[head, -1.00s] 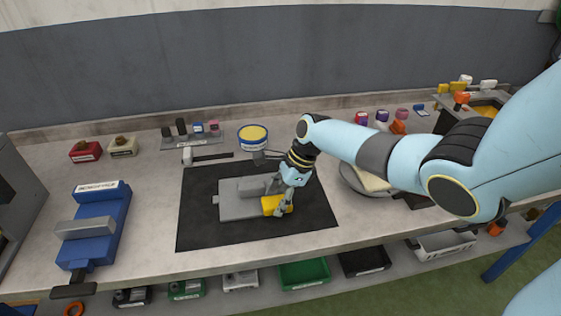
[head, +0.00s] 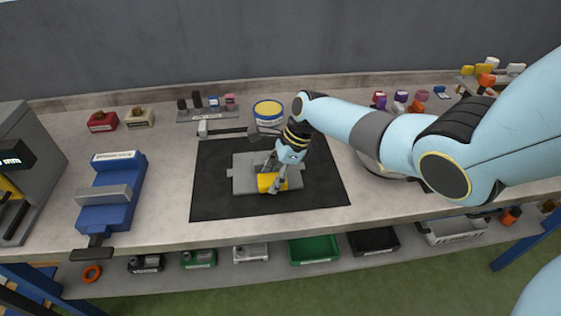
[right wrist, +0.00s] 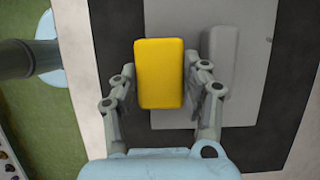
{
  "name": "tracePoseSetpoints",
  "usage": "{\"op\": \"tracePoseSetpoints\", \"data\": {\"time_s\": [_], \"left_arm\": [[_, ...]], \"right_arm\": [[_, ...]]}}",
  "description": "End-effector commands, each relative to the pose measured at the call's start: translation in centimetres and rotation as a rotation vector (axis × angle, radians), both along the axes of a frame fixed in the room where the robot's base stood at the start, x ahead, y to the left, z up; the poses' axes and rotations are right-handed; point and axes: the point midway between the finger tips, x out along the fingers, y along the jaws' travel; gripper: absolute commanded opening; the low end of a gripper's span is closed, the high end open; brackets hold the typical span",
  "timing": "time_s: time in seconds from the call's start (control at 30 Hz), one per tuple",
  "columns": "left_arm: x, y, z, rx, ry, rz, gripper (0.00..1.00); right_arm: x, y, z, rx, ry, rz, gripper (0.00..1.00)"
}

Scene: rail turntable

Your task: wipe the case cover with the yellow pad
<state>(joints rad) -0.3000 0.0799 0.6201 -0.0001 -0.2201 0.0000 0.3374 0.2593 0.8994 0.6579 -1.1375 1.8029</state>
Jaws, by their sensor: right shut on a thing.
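The grey case cover (head: 240,174) lies flat on a black mat (head: 217,197) near the front of the bench. It has a raised grey bar, and it also shows in the right wrist view (right wrist: 245,95). My right gripper (head: 274,179) is shut on the yellow pad (head: 266,184), near the middle of the cover's front part. In the right wrist view the yellow pad (right wrist: 159,73) sits between the two fingers and overlaps the cover's edge. I cannot tell whether the pad touches the cover. My left gripper is not in view.
A blue vise (head: 108,204) is at the left. Small red (head: 102,121) and cream (head: 139,118) boxes sit behind it. Bins, including a green one (head: 313,249), are on the shelf below.

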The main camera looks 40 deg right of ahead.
Motion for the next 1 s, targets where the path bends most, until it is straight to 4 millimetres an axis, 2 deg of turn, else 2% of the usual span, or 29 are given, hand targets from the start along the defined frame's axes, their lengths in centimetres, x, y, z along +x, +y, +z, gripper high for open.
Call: {"op": "tracePoseSetpoints", "data": {"time_s": [0.17, 0.47, 1.0], "left_arm": [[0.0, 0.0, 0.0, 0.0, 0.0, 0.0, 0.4], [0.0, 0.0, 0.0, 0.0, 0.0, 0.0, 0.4], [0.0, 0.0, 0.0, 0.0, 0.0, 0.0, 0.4]], "right_arm": [[0.5, 0.9, -0.1, 0.002, 0.001, -0.001, 0.21], [0.5, 1.0, -0.1, 0.001, 0.001, -0.001, 0.21], [0.6, 0.9, 5.6, -0.001, -0.002, 0.001, 0.21]]}}
